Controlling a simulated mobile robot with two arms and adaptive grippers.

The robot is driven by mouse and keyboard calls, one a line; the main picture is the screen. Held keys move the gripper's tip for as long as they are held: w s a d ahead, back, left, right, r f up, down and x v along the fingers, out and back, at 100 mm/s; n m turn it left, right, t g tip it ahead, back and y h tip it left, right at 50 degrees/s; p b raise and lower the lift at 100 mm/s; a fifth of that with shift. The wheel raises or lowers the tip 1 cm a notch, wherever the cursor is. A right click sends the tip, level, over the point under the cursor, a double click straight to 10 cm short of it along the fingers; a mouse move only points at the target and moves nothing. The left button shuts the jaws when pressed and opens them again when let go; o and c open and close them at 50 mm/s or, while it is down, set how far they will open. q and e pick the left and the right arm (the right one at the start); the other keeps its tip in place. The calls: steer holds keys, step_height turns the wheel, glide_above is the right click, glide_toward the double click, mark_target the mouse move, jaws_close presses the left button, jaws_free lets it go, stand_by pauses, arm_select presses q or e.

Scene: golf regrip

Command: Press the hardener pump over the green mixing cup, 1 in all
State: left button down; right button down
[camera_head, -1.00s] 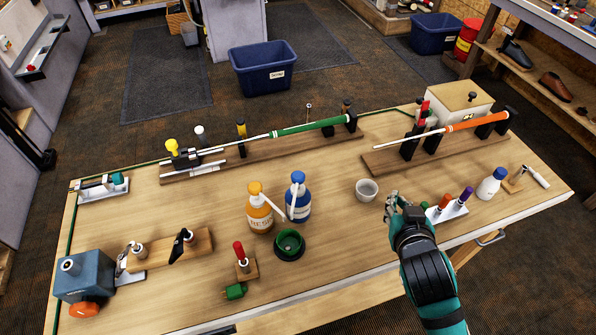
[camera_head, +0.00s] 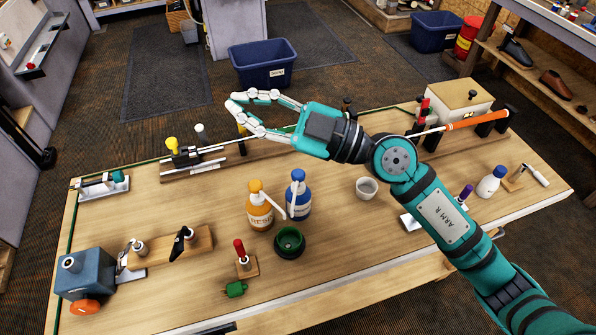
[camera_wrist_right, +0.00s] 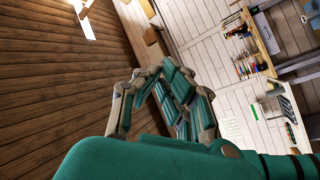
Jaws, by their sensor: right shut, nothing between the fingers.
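The blue pump bottle (camera_head: 299,208), with a blue pump head and a white spout, stands upright mid-table. It looks like the hardener; its label is not readable. The orange resin bottle (camera_head: 260,214) stands just left of it. The green mixing cup (camera_head: 289,251) stands in front of both bottles. My right gripper (camera_head: 233,105) is raised above the back of the table, behind and left of the blue bottle, pointing left, shut and empty. In the right wrist view the gripper (camera_wrist_right: 152,72) has no bottle or cup near it. My left gripper is not in view.
A small grey cup (camera_head: 366,188) stands right of the blue bottle. A red-handled tool on a wooden stand (camera_head: 246,266) is left of the green cup. My right arm hides part of the club rack behind. The tabletop right of the green cup is clear.

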step_height(320, 180, down, 7)
steer(key=w+n+g+h, duration=0.1)
steer(key=w+g+h, duration=0.1)
steer(key=h, duration=0.3)
steer(key=m+t+h, duration=0.2)
steer(key=m+h, duration=0.1)
steer(key=h, duration=0.4)
glide_above(297, 175)
step_height(297, 175, down, 6)
steer(key=shift+r, duration=0.1)
steer(key=shift+f, duration=0.2)
step_height(297, 175, down, 8)
steer(key=b, duration=0.5)
steer(key=shift+f+b, duration=0.25)
steer(key=shift+b, duration=0.15)
steer(key=shift+f, duration=0.1)
steer(key=shift+f+b, duration=0.3)
steer(key=shift+b, duration=0.05)
